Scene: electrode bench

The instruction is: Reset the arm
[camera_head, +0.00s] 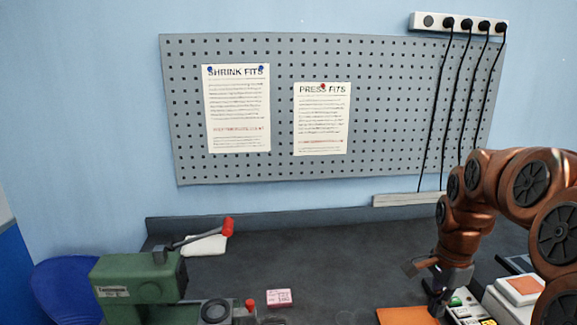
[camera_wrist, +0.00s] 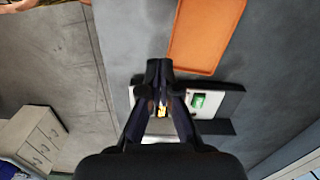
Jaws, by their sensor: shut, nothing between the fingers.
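My arm (camera_head: 478,190) is brown with dark joint caps and reaches in from the right in the head view. My gripper (camera_head: 438,298) points down near the orange tray and a device with a green button. In the wrist view my gripper (camera_wrist: 158,72) shows with its dark fingers together and nothing held. Behind and below the fingers lies a light grey panel (camera_wrist: 222,105) with a green part. I cannot tell the exact height of the fingertips above it.
An orange tray (camera_head: 408,316) lies left of my gripper. A white box with a red-orange top (camera_head: 522,288) stands to the right. A green machine (camera_head: 140,280) with a red-knobbed lever stands at left. A pink box (camera_head: 279,297) sits mid-bench.

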